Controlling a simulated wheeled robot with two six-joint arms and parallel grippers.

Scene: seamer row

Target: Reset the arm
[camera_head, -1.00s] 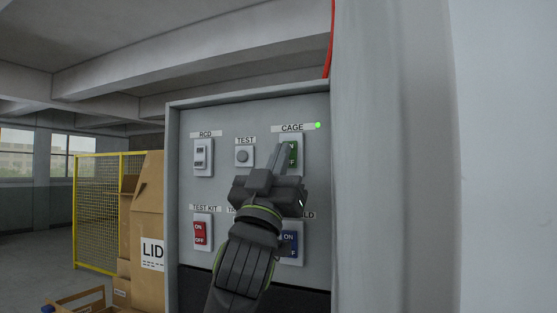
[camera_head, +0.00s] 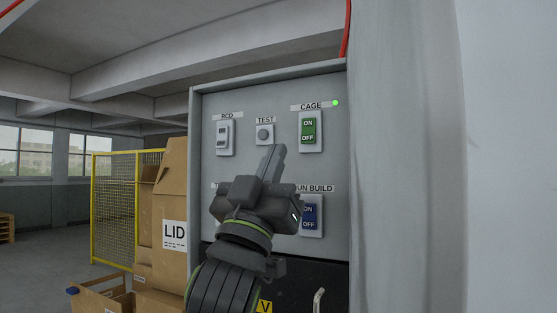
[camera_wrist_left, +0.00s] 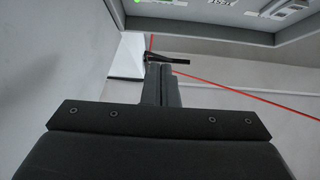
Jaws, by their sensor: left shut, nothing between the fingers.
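My left gripper (camera_head: 273,163) is shut and empty. It points up in front of the grey switch panel (camera_head: 275,95), below the TEST button (camera_head: 265,134), and hides the lower left part of the panel. The green CAGE switch (camera_head: 309,131) is in clear view with a green lamp (camera_head: 336,103) lit above it. In the left wrist view the shut fingers (camera_wrist_left: 161,84) show with nothing between them, and the panel edge is at the top right. My right gripper is not in view.
The white RCD switch (camera_head: 225,138) is at the panel's upper left. A blue switch (camera_head: 310,216) labelled RUN BUILD is at the lower right. Cardboard boxes (camera_head: 173,190) and a yellow mesh fence (camera_head: 115,205) stand at left. A pale wall (camera_head: 400,160) closes the right side.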

